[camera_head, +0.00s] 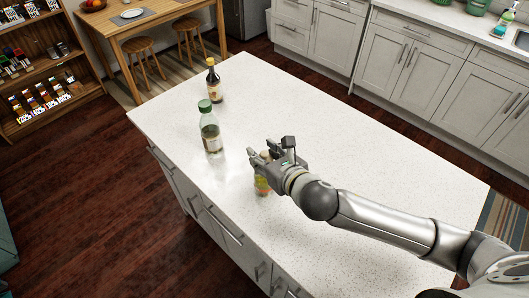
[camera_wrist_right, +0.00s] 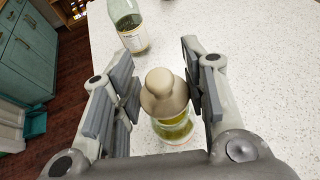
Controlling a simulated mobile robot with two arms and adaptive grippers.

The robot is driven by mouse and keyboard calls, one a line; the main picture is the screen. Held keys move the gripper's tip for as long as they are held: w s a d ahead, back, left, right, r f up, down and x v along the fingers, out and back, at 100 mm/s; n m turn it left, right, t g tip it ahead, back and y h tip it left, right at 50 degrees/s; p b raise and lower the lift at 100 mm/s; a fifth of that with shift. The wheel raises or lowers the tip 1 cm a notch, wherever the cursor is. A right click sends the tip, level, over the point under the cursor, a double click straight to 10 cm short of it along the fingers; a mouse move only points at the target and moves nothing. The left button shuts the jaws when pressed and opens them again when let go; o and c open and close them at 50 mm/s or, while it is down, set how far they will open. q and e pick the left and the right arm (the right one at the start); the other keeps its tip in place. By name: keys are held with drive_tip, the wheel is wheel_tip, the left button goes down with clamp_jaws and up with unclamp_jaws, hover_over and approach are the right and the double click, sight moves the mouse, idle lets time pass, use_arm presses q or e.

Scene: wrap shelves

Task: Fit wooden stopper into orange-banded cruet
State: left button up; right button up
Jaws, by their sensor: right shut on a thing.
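The wooden stopper (camera_wrist_right: 164,92) is pale beige with a rounded knob. It is between the fingers of my right gripper (camera_wrist_right: 160,85), which is shut on it. The cruet (camera_wrist_right: 175,130) is clear glass with yellow-green contents, standing upright directly below the stopper. In the head view the cruet (camera_head: 262,186) shows partly under my right gripper (camera_head: 262,158), with orange and green colours on it. The stopper lines up over the cruet's mouth, but the stopper hides the mouth, so I cannot tell how deep it sits. My left gripper is not in view.
A green-capped bottle (camera_head: 210,130) stands left of the cruet on the white speckled island counter (camera_head: 350,150). A dark bottle (camera_head: 214,82) stands farther back. The counter's near-left edge runs close to the cruet. The counter behind and to the right is clear.

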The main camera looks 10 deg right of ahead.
drive_tip(key=shift+f+b, duration=0.75)
drive_tip(key=shift+f, duration=0.6)
drive_tip(key=o, duration=0.9)
drive_tip(key=shift+c, duration=0.2)
drive_tip(key=shift+s, duration=0.1)
drive_tip(key=v, duration=1.2)
